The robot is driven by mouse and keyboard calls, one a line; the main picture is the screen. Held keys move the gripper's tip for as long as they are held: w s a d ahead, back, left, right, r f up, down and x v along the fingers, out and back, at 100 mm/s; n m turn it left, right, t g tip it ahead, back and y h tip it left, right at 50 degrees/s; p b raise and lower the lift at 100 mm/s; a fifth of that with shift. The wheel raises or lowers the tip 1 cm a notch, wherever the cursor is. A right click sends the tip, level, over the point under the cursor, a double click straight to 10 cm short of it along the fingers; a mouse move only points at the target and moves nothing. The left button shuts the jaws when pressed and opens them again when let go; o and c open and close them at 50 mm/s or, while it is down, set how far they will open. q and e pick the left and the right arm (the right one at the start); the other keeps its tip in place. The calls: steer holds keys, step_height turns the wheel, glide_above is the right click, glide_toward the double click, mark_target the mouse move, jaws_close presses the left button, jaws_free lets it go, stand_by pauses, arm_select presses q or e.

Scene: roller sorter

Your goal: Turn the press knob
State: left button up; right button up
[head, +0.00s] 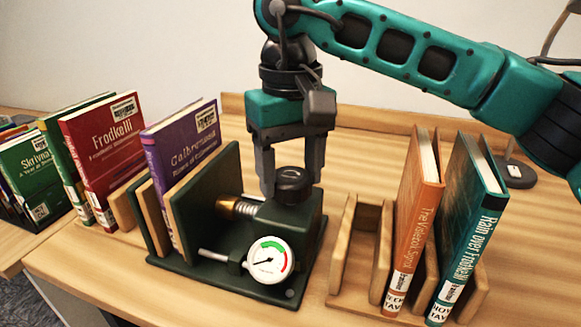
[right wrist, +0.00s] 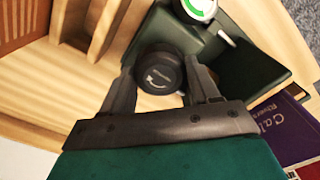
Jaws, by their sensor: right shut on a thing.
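The press (head: 310,235) is a dark green device on the table, with a brass fitting (head: 238,207) and a round dial gauge (head: 269,260) at its front. The gauge needle points to the lower left, outside the green arc. Its black press knob (head: 294,184) sits on top and also shows in the right wrist view (right wrist: 157,75), with a white curved arrow on its face. My right gripper (head: 293,185) points down over the press and is shut on the knob, one finger on each side. A purple book (head: 183,165) stands upright at the press's left plate. My left gripper is not in view.
A wooden rack (head: 341,262) right of the press holds an orange book (head: 416,215) and a teal book (head: 468,225); its left slot is empty. Red and green books (head: 103,150) stand at left. A dark round base (head: 514,173) stands behind right.

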steer(key=c, duration=0.4)
steer(key=shift+m, duration=0.3)
